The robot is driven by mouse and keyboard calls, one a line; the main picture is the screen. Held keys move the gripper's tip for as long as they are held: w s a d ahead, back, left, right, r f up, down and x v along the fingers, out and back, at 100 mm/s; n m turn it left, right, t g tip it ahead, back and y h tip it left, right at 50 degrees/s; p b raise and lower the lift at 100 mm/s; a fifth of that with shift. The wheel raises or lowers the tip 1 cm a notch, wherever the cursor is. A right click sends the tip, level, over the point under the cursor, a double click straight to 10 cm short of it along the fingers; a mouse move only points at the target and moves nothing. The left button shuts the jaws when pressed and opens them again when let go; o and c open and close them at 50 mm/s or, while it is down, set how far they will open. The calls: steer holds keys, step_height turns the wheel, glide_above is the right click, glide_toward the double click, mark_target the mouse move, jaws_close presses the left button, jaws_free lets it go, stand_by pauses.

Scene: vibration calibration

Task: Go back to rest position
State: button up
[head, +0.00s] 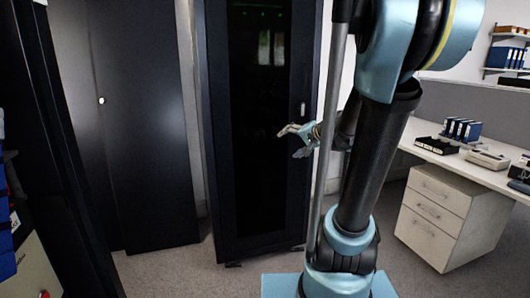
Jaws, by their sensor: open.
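My gripper (291,142) shows in the head view in front of the dark cabinet (258,220), at about the height of the picture's middle. Its two fingers point left and are apart, with nothing between them. The gripper is partly behind my own arm links, which fill the right centre of the view. Whether the fingers touch the cabinet cannot be told from this view.
A dark cupboard (150,150) stands left of the cabinet. A white desk (465,165) with blue binders (461,129) and a drawer unit (450,212) stands at the right. Shelves (507,70) hang behind. Grey floor (185,275) is clear in front of the cabinets.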

steer(key=s+d+f+n+g+h, duration=0.2)
steer(key=s+f, duration=0.3)
steer(key=s, duration=0.4)
steer(key=s+d+f+n+g+h, duration=0.2)
steer(key=s+f, duration=0.3)
steer(key=s, duration=0.5)
steer(key=s+d+f+n+g+h, duration=0.1)
steer(key=s+d+f+g+h, duration=0.2)
steer(key=s, duration=0.6)
step_height(320, 180, down, 2)
steer(key=shift+s+d+f+n+g, duration=0.25)
steer(key=shift+d+n+g, duration=0.15)
steer(key=shift+d, duration=0.1)
steer(key=shift+w, duration=0.1)
